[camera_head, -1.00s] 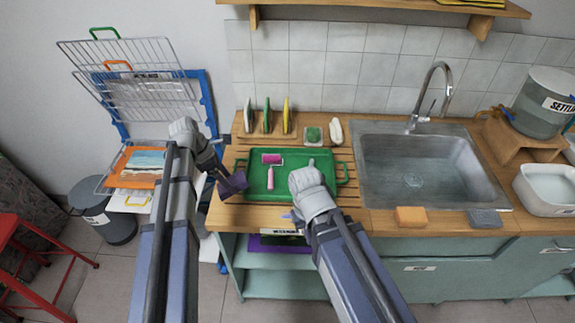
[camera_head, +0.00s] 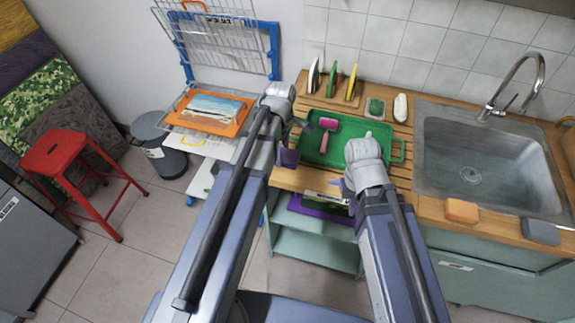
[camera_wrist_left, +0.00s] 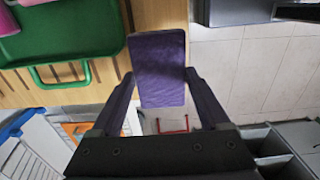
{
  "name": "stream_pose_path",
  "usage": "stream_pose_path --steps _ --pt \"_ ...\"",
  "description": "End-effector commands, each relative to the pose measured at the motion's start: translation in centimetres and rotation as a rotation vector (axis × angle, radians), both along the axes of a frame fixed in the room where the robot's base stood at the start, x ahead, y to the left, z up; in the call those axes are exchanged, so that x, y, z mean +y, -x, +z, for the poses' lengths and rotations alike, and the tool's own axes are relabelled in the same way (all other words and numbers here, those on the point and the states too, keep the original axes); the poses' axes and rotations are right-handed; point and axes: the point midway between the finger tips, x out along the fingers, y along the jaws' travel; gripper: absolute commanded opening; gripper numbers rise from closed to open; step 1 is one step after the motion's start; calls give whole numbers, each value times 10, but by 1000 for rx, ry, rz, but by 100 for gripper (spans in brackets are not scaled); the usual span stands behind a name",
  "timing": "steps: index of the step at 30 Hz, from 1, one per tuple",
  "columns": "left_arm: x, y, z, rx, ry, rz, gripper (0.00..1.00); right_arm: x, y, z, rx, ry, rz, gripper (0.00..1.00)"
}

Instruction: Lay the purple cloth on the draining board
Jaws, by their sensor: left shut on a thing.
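The purple cloth (camera_head: 287,158) is a small folded-looking piece at the left edge of the wooden counter. In the left wrist view the cloth (camera_wrist_left: 158,60) is a flat rectangle between the fingers. My left gripper (camera_wrist_left: 160,78) is shut on it; it also shows in the head view (camera_head: 293,143). The slatted wooden draining board (camera_head: 401,173) lies under and around a green tray (camera_head: 375,140), which covers much of it. A pink roller (camera_head: 328,125) lies in the tray. My right gripper (camera_head: 340,190) is over the counter's front edge, its fingers mostly hidden by the arm.
The sink (camera_head: 480,150) is to the right, with an orange sponge (camera_head: 462,211) and a grey block (camera_head: 541,231) in front. A drying rack (camera_head: 225,50) with an orange-framed picture (camera_head: 210,112), a bin (camera_head: 165,145) and a red stool (camera_head: 75,170) stand left. Floor between is open.

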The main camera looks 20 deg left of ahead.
Motion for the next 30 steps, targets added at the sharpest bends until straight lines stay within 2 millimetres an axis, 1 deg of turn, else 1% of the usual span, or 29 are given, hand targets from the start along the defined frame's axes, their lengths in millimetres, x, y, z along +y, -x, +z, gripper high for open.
stream_pose_path --steps 1,3,8,10,19,30 --pt "0 0 -15 0 0 0 35 0 0 -15 0 0 0 0" --pt "0 0 -19 0 0 1 35 0 0 -19 0 0 0 0" --pt "0 0 -17 0 1 1 35 0 0 -17 0 0 0 0" --pt "0 0 -20 0 1 1 35 0 0 -20 0 0 0 0" --pt "0 0 -55 0 1 1 35 0 0 -55 0 0 0 0" --pt "0 0 -56 0 1 1 35 0 0 -56 0 0 0 0"
